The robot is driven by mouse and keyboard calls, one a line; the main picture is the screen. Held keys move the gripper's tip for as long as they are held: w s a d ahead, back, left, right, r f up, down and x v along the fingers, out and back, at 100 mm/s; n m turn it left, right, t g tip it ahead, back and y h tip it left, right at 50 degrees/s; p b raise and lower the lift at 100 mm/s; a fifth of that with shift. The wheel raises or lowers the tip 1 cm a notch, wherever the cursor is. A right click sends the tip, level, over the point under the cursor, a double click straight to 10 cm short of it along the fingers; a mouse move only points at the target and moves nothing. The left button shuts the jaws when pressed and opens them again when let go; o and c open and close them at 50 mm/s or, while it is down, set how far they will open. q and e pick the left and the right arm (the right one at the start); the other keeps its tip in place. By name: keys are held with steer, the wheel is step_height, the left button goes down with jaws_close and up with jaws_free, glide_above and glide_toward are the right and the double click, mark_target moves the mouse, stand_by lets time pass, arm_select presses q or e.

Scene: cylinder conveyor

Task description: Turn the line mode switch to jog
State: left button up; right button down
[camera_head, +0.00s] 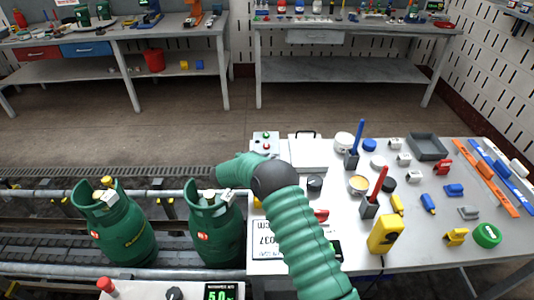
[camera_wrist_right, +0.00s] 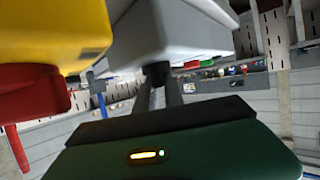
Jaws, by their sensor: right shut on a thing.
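My right arm comes in from the bottom of the head view, and its green wrist reaches left by the table edge; the fingertips are hidden there. In the right wrist view, my right gripper (camera_wrist_right: 161,88) has its two dark fingers close together at a small black knob (camera_wrist_right: 157,69) under a grey box (camera_wrist_right: 170,35). The gripper is shut on this knob. Whether it is the mode switch, and which position it points to, I cannot read. A grey control box (camera_head: 264,149) with green and red buttons stands on the table just beyond the wrist. My left gripper is not in view.
A yellow body with a red button (camera_wrist_right: 37,90) is close on the left in the wrist view. Green gas cylinders (camera_head: 125,232) stand on the conveyor (camera_head: 50,247). A panel (camera_head: 140,296) is at the bottom. The table (camera_head: 440,220) holds many small items.

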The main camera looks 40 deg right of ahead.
steer(key=shift+a+f+m+g, duration=0.1)
steer(key=shift+f+m+g, duration=0.05)
steer(key=shift+m+g, duration=0.4)
steer(key=c, duration=1.8)
jaws_free()
steer(key=o, duration=0.4)
steer(key=shift+w, duration=0.1)
steer(key=shift+c, duration=0.2)
steer(key=shift+a+r, duration=0.2)
steer(key=v, duration=1.6)
steer(key=shift+w, duration=0.15)
